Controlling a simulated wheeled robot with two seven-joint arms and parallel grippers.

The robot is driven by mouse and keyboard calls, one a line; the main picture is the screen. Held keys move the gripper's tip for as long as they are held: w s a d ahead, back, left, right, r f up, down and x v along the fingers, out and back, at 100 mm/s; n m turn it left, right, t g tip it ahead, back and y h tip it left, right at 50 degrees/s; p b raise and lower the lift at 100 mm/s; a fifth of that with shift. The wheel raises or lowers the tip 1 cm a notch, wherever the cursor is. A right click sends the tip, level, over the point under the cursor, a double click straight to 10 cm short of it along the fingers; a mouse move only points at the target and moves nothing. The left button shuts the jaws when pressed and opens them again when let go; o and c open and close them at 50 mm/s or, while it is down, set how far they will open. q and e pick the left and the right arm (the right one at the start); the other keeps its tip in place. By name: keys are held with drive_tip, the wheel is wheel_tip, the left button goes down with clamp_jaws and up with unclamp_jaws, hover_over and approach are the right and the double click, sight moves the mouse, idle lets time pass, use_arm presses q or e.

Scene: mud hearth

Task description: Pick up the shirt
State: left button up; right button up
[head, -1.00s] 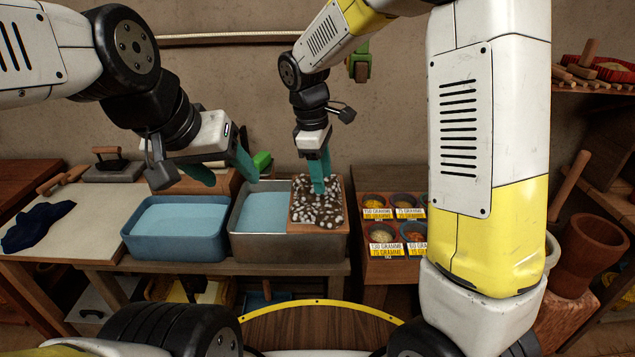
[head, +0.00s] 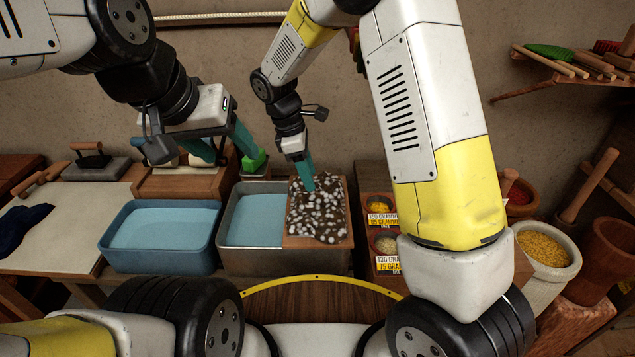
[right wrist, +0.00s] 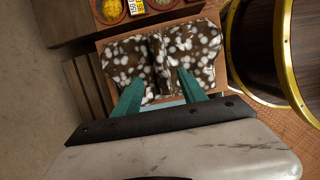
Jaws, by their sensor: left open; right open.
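A brown cloth with white spots (head: 330,220), which looks like the shirt, lies crumpled on a wooden board across the right part of a metal basin (head: 228,256). In the right wrist view the spotted cloth (right wrist: 200,45) shows a raised fold in its middle. My right gripper (head: 308,184) is open and points down at the cloth; its fingertips (right wrist: 160,78) appear at the cloth's near edge, either side of the fold's line. I cannot tell if they touch it. My left gripper (head: 230,155) is open and empty, behind the basins. A dark blue cloth (head: 20,228) lies far left.
A blue basin (head: 160,262) of pale blue liquid stands left of the metal basin. Small bowls with labels (head: 384,215) stand right of the board, partly hidden by my right arm. A pot of yellow grains (head: 543,249) and wooden mortars (head: 608,245) stand at the right.

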sight(317, 192)
drive_tip(key=x, duration=0.5)
drive_tip(key=shift+s+d+f, duration=0.15)
drive_tip(key=shift+d+f, duration=0.05)
drive_tip(key=shift+d, duration=0.05)
clamp_jaws()
